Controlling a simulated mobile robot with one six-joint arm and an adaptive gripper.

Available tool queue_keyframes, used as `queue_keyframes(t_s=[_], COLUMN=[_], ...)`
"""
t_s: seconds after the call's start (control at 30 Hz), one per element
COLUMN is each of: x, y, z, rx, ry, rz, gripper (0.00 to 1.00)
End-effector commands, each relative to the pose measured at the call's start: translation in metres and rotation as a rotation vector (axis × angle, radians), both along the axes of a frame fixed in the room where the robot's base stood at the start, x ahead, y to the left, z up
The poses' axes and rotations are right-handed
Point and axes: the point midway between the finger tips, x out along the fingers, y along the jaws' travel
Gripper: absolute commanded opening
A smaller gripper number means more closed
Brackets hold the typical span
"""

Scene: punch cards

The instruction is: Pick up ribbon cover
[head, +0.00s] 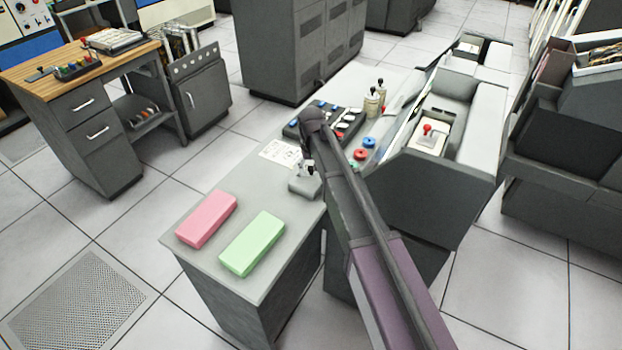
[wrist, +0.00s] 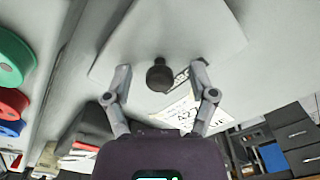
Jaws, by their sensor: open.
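A light grey piece with a dark round knob, which looks like the ribbon cover (head: 302,187), sits on the light grey desk top in the head view. In the wrist view the cover (wrist: 205,30) fills the top middle, and its black knob (wrist: 160,77) points toward the camera. My gripper (head: 309,166) is right over the cover in the head view. In the wrist view my gripper (wrist: 161,68) is open, with one finger on each side of the knob and gaps between. Whether the fingertips touch the cover's surface cannot be told.
A pink box (head: 207,219) and a green box (head: 252,243) lie at the desk's near end. A printed sheet (head: 279,154) and a dark button panel (head: 345,122) lie behind the cover. Red and blue reels (head: 361,154) and a grey machine (head: 425,190) stand to the right.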

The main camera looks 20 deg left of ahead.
Motion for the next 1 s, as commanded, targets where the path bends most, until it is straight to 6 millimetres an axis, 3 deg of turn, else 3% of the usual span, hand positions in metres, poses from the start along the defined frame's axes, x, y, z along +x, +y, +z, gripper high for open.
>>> queue_keyframes(t_s=[0.47, 0.53, 0.73, 1.0], x=[0.0001, 0.0001, -0.0001, -0.0001], y=[-0.0001, -0.0001, -0.0001, 0.0001], z=[0.0004, 0.0004, 0.0004, 0.0003], rx=[0.000, 0.000, 0.000, 0.000], ry=[0.000, 0.000, 0.000, 0.000], rz=[0.000, 0.000, 0.000, 0.000], gripper=[0.73, 0.61, 0.02, 0.00])
